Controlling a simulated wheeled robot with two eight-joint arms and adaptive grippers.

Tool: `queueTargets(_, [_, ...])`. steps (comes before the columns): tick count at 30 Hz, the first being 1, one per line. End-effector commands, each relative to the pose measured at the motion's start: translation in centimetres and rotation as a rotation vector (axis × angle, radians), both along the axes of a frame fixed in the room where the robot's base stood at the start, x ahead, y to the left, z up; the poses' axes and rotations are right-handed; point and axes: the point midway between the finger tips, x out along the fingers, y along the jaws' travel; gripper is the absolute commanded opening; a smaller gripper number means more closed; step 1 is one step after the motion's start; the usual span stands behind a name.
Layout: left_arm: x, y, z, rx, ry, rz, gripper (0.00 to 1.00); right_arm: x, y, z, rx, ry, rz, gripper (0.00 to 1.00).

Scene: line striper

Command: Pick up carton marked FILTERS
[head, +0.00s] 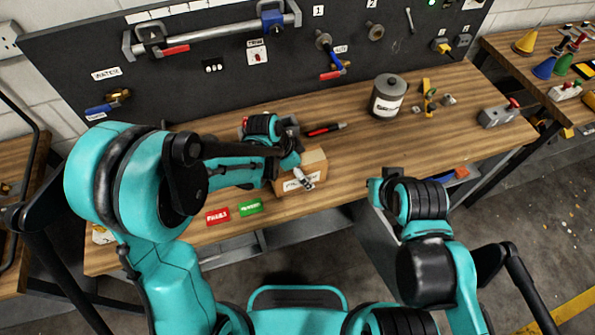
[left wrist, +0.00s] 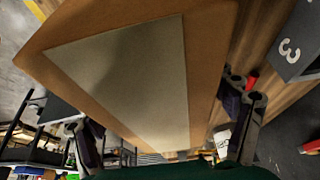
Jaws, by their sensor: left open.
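A brown cardboard carton (head: 314,161) stands near the front edge of the wooden workbench in the head view. Its pale front label is partly covered by my left gripper (head: 300,179), so the wording is not fully readable. In the left wrist view the carton (left wrist: 205,50) fills the middle, very close, with a large blank-looking pale label. My left gripper (left wrist: 165,135) is open, with one finger towards each side of the carton and gaps visible. My right gripper (head: 384,186) is in front of the bench edge, right of the carton; its fingers are unclear.
A red tag (head: 217,216) and a green tag (head: 250,206) lie left of the carton. A black-and-red tool (head: 323,129) lies behind it. A grey labelled canister (head: 388,97) stands at the back right. A dark pegboard (head: 200,70) rises behind.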

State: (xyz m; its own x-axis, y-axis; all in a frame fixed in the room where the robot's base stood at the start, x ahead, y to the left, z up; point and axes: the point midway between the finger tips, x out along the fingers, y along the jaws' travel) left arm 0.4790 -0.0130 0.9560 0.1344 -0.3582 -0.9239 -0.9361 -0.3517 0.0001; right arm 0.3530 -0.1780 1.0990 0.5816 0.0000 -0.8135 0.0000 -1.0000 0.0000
Motion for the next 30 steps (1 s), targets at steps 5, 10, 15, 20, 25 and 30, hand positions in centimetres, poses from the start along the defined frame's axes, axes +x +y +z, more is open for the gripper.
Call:
queueTargets(5, [0.0, 0.0, 0.0, 0.000, 0.000, 0.000, 0.84, 0.0, 0.0, 0.0, 0.000, 0.000, 0.000, 0.00])
queueTargets(10, [0.0, 0.0, 0.0, 0.000, 0.000, 0.000, 0.61, 0.0, 0.0, 0.0, 0.000, 0.000, 0.000, 0.00])
queueTargets(15, [0.0, 0.0, 0.0, 0.000, 0.000, 0.000, 0.16, 0.0, 0.0, 0.0, 0.000, 0.000, 0.000, 0.00])
queueTargets(20, [0.0, 0.0, 0.0, 0.000, 0.000, 0.000, 0.15, 0.0, 0.0, 0.0, 0.000, 0.000, 0.000, 0.00])
queueTargets(25, [0.0, 0.0, 0.2, 0.000, 0.000, 0.000, 0.15, 0.0, 0.0, 0.2, 0.000, 0.000, 0.000, 0.00])
queueTargets(30, [0.0, 0.0, 1.3, -0.001, 0.000, 0.000, 0.15, 0.0, 0.0, 1.0, 0.000, 0.000, 0.000, 0.00])
